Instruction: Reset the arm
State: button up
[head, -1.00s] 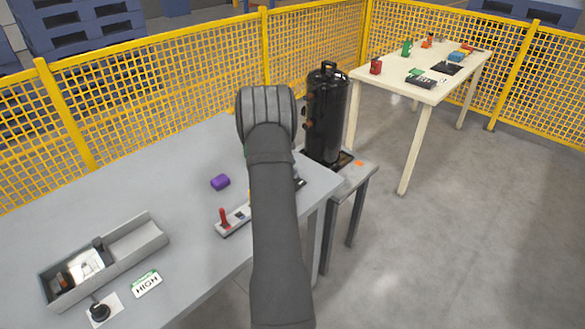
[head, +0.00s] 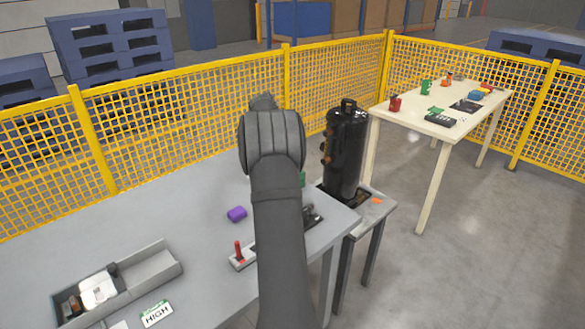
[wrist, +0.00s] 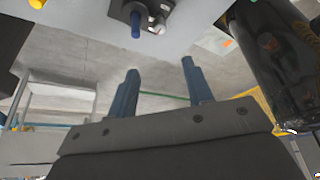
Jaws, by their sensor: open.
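My arm rises through the middle of the head view, and its bulk hides my gripper there. In the wrist view my gripper (wrist: 160,67) is open, with two blue-grey fingers apart and nothing between them. Past the fingertips is a grey surface edge with a dark fitting and blue stub (wrist: 135,25). The black compressor tank (head: 346,155) stands upright on a small stand right of my arm. It also shows close at the right of the wrist view (wrist: 275,55), clear of the fingers.
The grey table (head: 190,235) bears a purple block (head: 237,214), a panel with a red lever (head: 238,252), partly hidden by my arm, an open grey tray (head: 150,268) and a HIGH tag (head: 157,314). Yellow mesh fence (head: 190,130) runs behind. A cream table (head: 395,118) stands back right.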

jog(key=x, duration=1.7)
jog(key=shift+s+d+f, duration=0.1)
jog(key=shift+d+f, duration=0.05)
jog(key=shift+f, duration=0.15)
jog(key=shift+r, duration=0.15)
